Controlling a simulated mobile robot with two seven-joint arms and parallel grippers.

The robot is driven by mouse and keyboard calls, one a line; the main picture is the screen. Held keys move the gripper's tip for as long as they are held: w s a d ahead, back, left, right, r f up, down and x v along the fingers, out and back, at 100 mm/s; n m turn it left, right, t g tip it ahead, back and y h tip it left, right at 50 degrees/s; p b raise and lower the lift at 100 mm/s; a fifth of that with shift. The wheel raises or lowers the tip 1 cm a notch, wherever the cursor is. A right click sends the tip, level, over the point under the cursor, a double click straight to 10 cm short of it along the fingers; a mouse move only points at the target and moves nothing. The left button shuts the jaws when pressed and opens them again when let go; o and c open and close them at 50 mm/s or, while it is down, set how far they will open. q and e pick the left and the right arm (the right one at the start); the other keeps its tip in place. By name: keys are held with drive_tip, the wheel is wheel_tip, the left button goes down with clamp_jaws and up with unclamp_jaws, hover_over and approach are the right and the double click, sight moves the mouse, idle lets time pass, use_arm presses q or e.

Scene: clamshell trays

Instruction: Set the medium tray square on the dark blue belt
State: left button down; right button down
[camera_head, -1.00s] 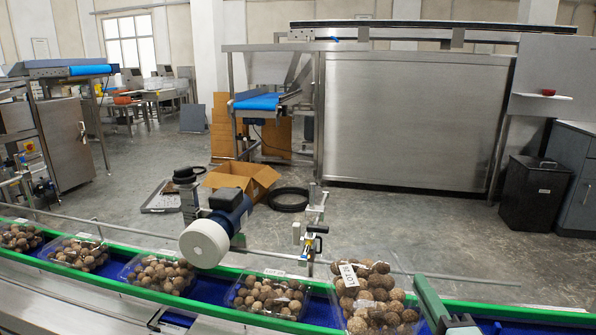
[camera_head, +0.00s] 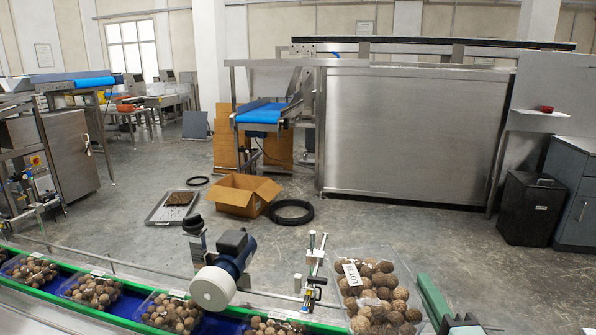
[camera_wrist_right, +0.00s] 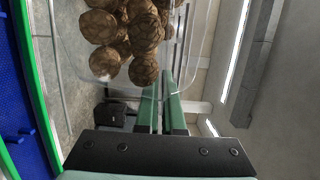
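My right gripper (camera_head: 440,312) has green fingers and is shut on the right edge of a clear tray (camera_head: 404,275) full of round brown items, with a white lot label on it. In the right wrist view the fingers (camera_wrist_right: 160,100) close at the rim of the tray (camera_wrist_right: 192,50). The dark blue belt (camera_head: 128,308) runs along the lower left and carries several similar trays; it also shows in the right wrist view (camera_wrist_right: 14,95). My left gripper is not in view.
A motor with a white cap (camera_head: 212,288) and a small clamp stand (camera_head: 313,270) stand beyond the belt's green rail (camera_head: 120,321), left of the held tray. A cardboard box (camera_head: 245,197) and a black ring (camera_head: 291,211) lie on the floor farther back.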

drive_tip(key=s+f+n+g+y, duration=0.2)
drive_tip(key=s+f+n+y, duration=0.3)
drive_tip(key=s+f+y, duration=0.3)
wheel_tip(320, 180, down, 3)
drive_tip(key=shift+s+r+n+y, duration=0.2)
drive_tip(key=shift+s+n+y, duration=0.2)
drive_tip(key=shift+s, duration=0.15)
idle(1.6)
